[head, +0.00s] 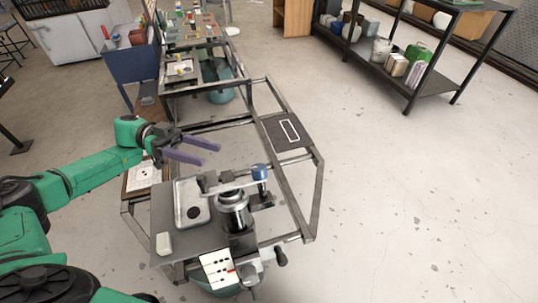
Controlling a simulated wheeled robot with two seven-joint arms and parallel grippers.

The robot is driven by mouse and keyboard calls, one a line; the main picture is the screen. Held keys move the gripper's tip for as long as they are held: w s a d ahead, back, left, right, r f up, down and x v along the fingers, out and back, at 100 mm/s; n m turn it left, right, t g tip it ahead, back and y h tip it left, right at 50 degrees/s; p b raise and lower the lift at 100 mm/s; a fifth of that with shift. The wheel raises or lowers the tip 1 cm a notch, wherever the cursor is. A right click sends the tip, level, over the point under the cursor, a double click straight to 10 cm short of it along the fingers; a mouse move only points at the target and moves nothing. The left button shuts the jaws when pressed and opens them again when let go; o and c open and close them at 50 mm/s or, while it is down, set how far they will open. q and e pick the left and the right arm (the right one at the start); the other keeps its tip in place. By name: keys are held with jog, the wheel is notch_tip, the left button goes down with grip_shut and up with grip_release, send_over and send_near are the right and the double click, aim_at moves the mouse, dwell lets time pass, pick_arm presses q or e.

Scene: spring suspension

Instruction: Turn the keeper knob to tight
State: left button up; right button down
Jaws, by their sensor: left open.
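My left gripper (210,154) is open and empty, its two purple fingers pointing right above the open frame. It is up and left of a metal fixture (234,212) with a silver cylinder on the bench. A blue knob (260,172) stands upright at the fixture's upper right, apart from the fingers. A black knob or handle (281,256) sticks out at the fixture's lower right. I cannot tell which one is the keeper knob, or its setting. A white marked plate (217,268) with a red mark is at the front. My right gripper is not in view.
A grey tray (181,221) with a dark round piece lies left of the fixture. A dark mat (279,144) with a white outline is on the frame behind. A cluttered bench (180,84) is farther back, and a black shelf (376,66) at upper right. The floor at right is clear.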

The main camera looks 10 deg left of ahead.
pick_arm(q)
jog(key=p, duration=0.3)
send_near(252, 168)
jog(key=d, duration=0.5)
jog(key=d+p, duration=0.1)
jog(key=d, duration=0.4)
jog(key=shift+s+d+f+p, duration=0.2)
jog(key=shift+s+f+p, duration=0.05)
jog(key=shift+f+p, duration=0.15)
jog(key=shift+s+d+f, duration=0.1)
jog(key=shift+s+d, duration=0.05)
jog(key=shift+d, duration=0.35)
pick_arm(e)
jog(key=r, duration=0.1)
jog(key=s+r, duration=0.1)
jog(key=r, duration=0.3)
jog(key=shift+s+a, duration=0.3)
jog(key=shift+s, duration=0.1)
pick_arm(q)
grip_shut()
jog(key=g+b, duration=0.1)
jog(key=m+g+b, duration=0.1)
jog(key=shift+f+m+b, duration=0.3)
jog(key=shift+b, duration=0.05)
jog(key=shift+r, duration=0.35)
grip_release()
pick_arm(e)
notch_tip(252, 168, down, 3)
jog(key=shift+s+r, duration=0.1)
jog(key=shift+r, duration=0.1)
